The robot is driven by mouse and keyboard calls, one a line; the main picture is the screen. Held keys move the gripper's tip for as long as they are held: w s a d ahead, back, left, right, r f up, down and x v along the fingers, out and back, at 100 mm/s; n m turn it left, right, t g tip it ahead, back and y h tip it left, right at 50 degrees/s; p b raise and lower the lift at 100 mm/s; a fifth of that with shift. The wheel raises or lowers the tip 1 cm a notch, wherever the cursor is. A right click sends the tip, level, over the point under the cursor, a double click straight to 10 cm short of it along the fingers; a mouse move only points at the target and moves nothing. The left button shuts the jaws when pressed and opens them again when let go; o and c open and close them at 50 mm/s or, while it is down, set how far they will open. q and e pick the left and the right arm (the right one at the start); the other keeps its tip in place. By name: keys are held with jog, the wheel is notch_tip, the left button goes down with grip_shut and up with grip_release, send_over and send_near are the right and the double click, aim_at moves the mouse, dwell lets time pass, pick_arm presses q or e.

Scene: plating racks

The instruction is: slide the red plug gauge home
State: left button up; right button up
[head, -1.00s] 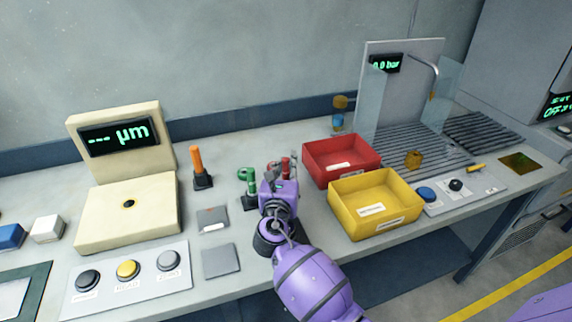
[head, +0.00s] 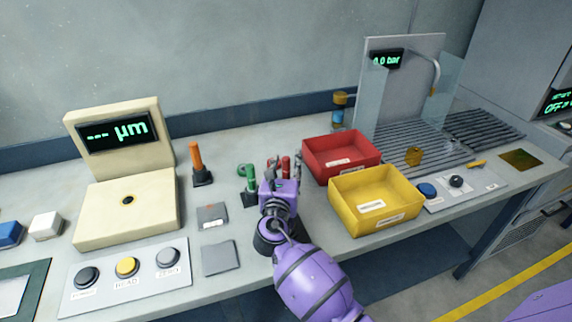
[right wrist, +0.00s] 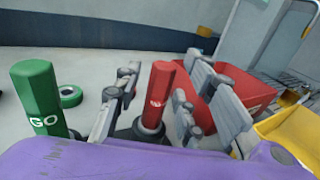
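The red plug gauge (right wrist: 157,92) stands upright in a dark base in the right wrist view. In the head view it shows as a small red post (head: 285,166) just beyond my right gripper (head: 285,172). In the right wrist view the fingers of my right gripper (right wrist: 160,100) are spread, one on each side of the red gauge, with a visible gap on both sides. The lower part of the gauge and its base are partly hidden by my purple gripper body. My left gripper is not in view.
A green gauge marked GO (right wrist: 40,98) stands close on the left, with a green ring (right wrist: 69,95) behind. Red (head: 357,166) and yellow (head: 350,212) bins stand close on the right. An orange-handled gauge (head: 196,158) and cream measuring unit (head: 115,210) are further left.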

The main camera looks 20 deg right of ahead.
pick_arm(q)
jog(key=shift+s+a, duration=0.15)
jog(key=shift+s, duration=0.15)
pick_arm(e)
jog(key=v, duration=1.2)
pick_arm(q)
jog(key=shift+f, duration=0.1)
